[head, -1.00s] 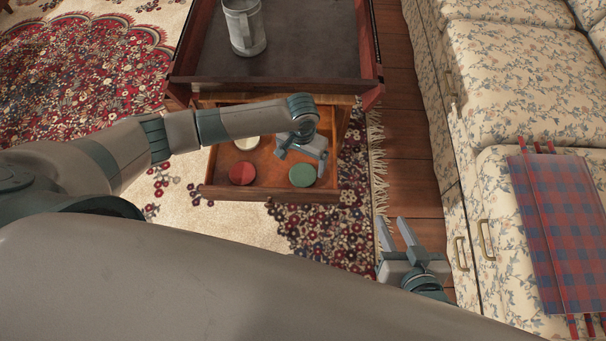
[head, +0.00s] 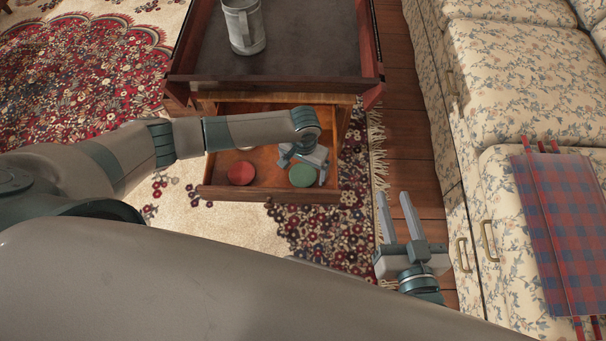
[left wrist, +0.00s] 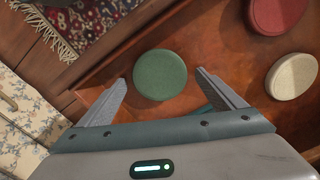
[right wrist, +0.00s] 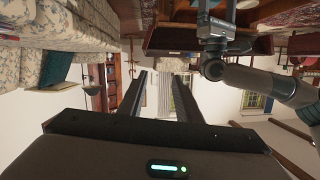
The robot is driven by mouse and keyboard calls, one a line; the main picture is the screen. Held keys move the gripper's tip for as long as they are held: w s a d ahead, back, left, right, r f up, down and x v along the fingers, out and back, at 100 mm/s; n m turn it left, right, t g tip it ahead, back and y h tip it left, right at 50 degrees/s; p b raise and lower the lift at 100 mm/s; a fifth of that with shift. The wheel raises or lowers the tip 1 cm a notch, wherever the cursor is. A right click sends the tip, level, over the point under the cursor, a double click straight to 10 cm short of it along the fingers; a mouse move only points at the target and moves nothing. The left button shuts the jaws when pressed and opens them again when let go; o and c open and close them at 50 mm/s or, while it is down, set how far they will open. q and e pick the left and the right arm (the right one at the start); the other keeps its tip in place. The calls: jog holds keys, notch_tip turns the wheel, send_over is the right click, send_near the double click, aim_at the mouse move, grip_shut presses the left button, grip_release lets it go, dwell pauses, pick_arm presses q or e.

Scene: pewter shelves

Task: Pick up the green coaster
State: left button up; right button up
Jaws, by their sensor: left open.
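The round green coaster (head: 303,175) lies in the open drawer, towards its front right in the head view. In the left wrist view the green coaster (left wrist: 160,75) lies just ahead of and between the spread fingers. My left gripper (head: 304,170) is over the drawer, open and empty, its fingers on either side of the coaster's near edge. The left wrist view shows both its fingertips (left wrist: 158,78) apart. My right gripper (head: 393,196) is open and empty, to the right of the drawer above the rug's fringe and wooden floor.
A red coaster (head: 241,174) and a cream coaster (left wrist: 291,77) lie in the same drawer (head: 225,194). A metal mug (head: 243,27) stands on the tray-like top (head: 310,45) above. A floral sofa (head: 500,110) with a plaid cloth (head: 565,230) is at the right.

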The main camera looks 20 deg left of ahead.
aim_at(304, 173)
pick_arm(q)
jog(key=c, duration=1.2)
jog(key=shift+o, duration=0.2)
jog(key=shift+r, duration=0.15)
pick_arm(e)
jog(key=shift+f, duration=0.1)
pick_arm(q)
jog(key=shift+r, duration=0.15)
notch_tip(304, 173, up, 3)
jog(key=shift+r+p, duration=0.15)
jog(key=shift+p, duration=0.6)
jog(key=d+r, duration=0.2)
jog(key=d, duration=0.1)
jog(key=d+r+p, duration=0.1)
jog(key=d+r, duration=0.1)
jog(key=d, duration=0.2)
jog(key=d+r+p, duration=0.1)
jog(key=d+r, duration=0.1)
jog(key=d, duration=0.1)
jog(key=shift+s+d+r, duration=0.1)
jog(key=shift+d+r, duration=0.45)
jog(key=shift+d, duration=0.3)
pick_arm(e)
jog(key=s+d+f+g+h, duration=0.2)
jog(key=s+d+f+g, duration=0.2)
jog(key=s+f+g, duration=0.2)
jog(key=shift+d+f, duration=0.15)
jog(key=shift+f, duration=0.95)
